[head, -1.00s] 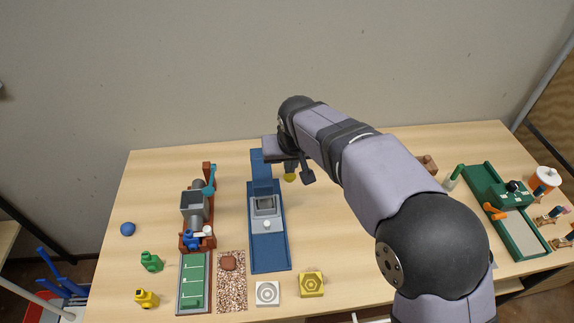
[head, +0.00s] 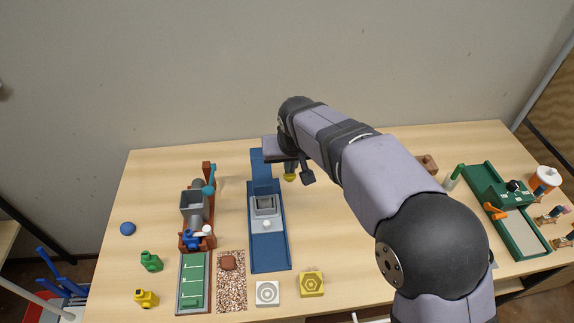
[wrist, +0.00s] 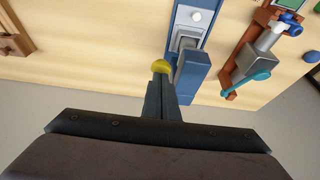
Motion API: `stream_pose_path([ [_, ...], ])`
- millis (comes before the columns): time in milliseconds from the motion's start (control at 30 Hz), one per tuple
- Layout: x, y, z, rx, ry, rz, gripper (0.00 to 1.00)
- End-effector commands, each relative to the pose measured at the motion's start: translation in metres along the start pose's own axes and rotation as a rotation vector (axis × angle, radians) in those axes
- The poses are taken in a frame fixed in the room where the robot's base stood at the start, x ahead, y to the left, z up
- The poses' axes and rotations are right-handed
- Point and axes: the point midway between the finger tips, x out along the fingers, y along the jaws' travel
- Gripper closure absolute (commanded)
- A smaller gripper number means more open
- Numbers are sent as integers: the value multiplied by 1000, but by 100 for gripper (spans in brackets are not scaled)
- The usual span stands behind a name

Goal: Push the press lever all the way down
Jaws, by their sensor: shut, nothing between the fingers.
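The blue press (head: 268,250), with a grey block and a white knob (head: 267,224), stands left of the table's middle. It also shows in the wrist view (wrist: 193,68). A yellow knob (head: 289,178) beside its upright looks like the end of the press lever; the lever's arm is hidden. My gripper (head: 290,169) is shut and empty, pointing down right at this knob. In the wrist view the knob (wrist: 161,65) shows just beyond the tips of my gripper (wrist: 162,78). The tips seem to touch it, but I cannot be sure.
A red-brown machine with a teal handle (head: 210,182) stands left of the press. A green tray (head: 193,284), a speckled mat (head: 231,294), a white tile (head: 267,293) and a yellow block (head: 311,284) lie in front. A green station (head: 520,230) stands far right.

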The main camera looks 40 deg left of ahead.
Motion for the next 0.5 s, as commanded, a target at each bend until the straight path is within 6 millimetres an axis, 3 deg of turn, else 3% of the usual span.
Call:
stream_pose_path([
  [500,27,0,12,0,-2,1,100],
])
